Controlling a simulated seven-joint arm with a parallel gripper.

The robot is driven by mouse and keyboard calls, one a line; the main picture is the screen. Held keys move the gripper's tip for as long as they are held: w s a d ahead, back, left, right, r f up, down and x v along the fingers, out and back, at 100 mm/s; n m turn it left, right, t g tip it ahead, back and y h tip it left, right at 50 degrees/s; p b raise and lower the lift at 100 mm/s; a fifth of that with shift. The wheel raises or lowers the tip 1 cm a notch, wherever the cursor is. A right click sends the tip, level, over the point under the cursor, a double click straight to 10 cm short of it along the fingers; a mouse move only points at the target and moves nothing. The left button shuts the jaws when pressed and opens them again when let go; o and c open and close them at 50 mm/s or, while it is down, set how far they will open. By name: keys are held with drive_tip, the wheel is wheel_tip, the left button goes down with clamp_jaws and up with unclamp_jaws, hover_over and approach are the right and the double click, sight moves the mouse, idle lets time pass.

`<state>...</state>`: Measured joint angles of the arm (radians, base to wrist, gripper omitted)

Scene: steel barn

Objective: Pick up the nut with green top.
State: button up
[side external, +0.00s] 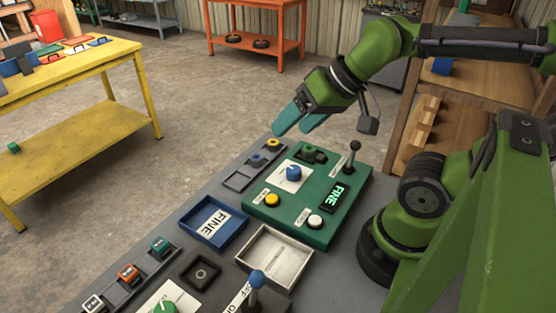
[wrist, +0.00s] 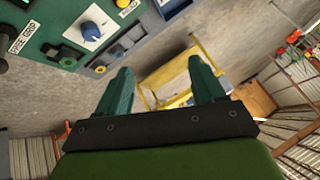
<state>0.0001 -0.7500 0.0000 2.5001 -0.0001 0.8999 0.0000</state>
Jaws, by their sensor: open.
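A small nut with a green top (side external: 309,151) sits in a dark recess at the far edge of the green control panel (side external: 262,208). In the wrist view the green-topped nut (wrist: 69,57) is at upper left, beside the blue knob. My gripper (side external: 294,129) is open and empty, above and beyond the panel's far edge. In the wrist view my gripper (wrist: 158,77) shows its two teal fingers spread apart, with the nut off to their left and nothing between them.
A grey slotted tray (side external: 239,181) beside the panel holds a yellow-topped nut (side external: 273,144) and a blue-topped nut (side external: 257,160). A black lever (side external: 352,156) stands up near the green nut. A blue knob (side external: 293,173) is on the panel. A blue tray (side external: 204,234) is nearer.

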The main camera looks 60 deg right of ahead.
drive_tip(key=m+g+h, duration=0.2)
drive_tip(key=m+g, duration=0.5)
drive_tip(key=m, duration=1.9)
hover_over(309, 148)
drive_tip(key=f, duration=1.5)
drive_tip(key=shift+s+a, duration=0.15)
drive_tip(key=shift+a, duration=0.05)
drive_tip(key=shift+d+f, duration=0.2)
drive_tip(key=shift+f, duration=2.45)
clamp_jaws()
